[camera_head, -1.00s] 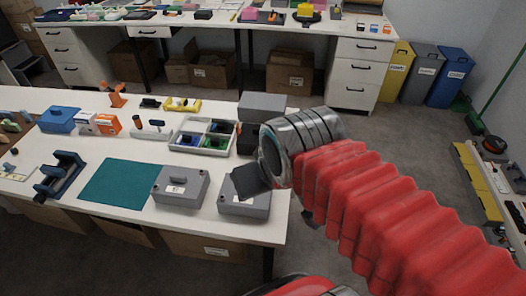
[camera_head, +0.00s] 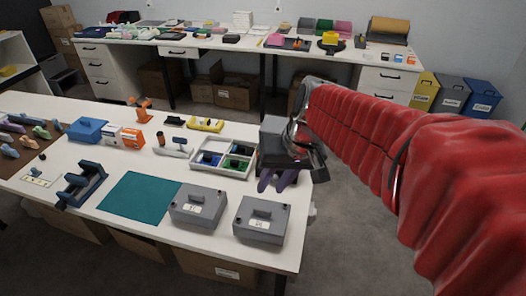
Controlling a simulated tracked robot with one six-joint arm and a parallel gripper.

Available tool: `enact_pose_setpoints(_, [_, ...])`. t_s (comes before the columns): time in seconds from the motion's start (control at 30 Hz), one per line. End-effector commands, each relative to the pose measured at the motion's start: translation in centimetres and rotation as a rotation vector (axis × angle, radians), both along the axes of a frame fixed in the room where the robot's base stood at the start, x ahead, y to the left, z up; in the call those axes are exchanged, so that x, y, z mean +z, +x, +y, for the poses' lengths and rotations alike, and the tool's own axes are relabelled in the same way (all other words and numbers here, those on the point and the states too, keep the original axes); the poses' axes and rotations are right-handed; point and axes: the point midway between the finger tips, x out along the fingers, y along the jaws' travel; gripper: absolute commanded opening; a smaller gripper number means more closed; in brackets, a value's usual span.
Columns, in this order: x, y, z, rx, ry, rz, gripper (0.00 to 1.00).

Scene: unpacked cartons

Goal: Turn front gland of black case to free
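My gripper (camera_head: 276,180) points down over the right end of the white workbench, with two purple fingers a little apart and nothing visible between them. A dark block shows around the gripper body, in front of a grey box (camera_head: 272,124); I cannot tell how much of it is the black case and how much is my gripper. No gland on it can be made out.
A divided tray (camera_head: 196,163) with blue and green pieces stands just left of my gripper. A teal mat (camera_head: 138,198), a dark blue clamp-like fixture (camera_head: 82,185) and a blue box (camera_head: 88,130) lie further left. Floor right of the bench is open.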

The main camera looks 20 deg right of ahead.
Motion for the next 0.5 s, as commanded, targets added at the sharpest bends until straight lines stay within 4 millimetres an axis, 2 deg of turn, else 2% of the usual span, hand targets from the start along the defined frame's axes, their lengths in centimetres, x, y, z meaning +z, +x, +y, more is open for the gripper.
enact_pose_setpoints(0.5, [-3.4,6.7,-5.0,-0.094,0.216,0.070,0.28])
